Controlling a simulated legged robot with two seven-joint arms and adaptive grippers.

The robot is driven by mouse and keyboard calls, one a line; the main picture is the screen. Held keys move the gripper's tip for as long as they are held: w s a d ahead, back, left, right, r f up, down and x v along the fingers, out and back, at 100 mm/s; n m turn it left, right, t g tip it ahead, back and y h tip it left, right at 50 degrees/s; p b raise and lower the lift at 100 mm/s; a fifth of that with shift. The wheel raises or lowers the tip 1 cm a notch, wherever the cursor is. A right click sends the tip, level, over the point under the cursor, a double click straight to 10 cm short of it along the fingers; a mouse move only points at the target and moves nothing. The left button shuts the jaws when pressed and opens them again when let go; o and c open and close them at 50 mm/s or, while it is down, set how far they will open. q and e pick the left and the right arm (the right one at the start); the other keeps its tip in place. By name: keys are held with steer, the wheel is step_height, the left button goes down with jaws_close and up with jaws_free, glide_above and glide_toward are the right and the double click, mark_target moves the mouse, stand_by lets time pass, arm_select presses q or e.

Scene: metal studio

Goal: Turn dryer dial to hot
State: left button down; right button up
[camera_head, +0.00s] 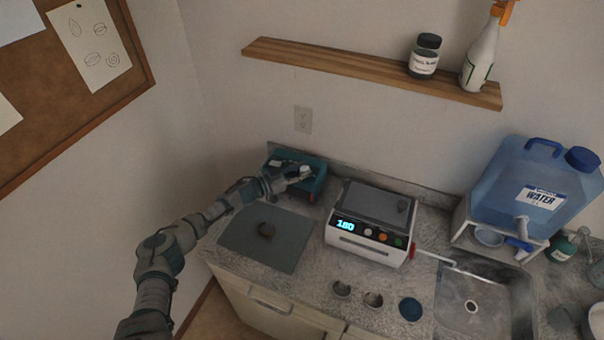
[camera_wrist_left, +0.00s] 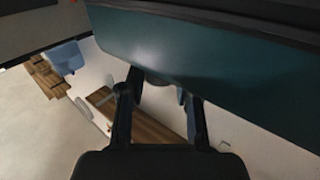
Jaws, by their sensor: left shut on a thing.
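A teal box-shaped unit (camera_head: 314,187), which looks like the dryer, stands at the back left of the counter against the wall. My left gripper (camera_head: 298,175) reaches over it from the left. In the left wrist view the teal panel (camera_wrist_left: 210,50) fills the upper part, and my left gripper's fingers (camera_wrist_left: 158,88) meet its edge. They are shut on a small dark round part (camera_wrist_left: 157,78) that looks like the dial. Its marking and turned position are hidden. My right gripper is out of view.
A white device (camera_head: 365,245) with a display reading 180 stands right of the teal unit. A grey mat (camera_head: 262,250) with a small dark object lies in front. Small round dishes, a sink (camera_head: 475,300) and a blue water container (camera_head: 525,190) are farther right. A shelf (camera_head: 340,65) hangs above.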

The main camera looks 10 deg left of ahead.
arm_select(q)
steer(key=shift+w+a+r, duration=0.15)
steer(key=shift+r, duration=0.05)
stand_by(0.3)
steer(key=c, duration=0.8)
jaws_free()
steer(key=shift+f, duration=0.15)
steer(key=shift+a, duration=0.15)
steer(key=v, duration=1.1)
steer(key=shift+a, duration=0.4)
steer(key=shift+f, duration=0.1)
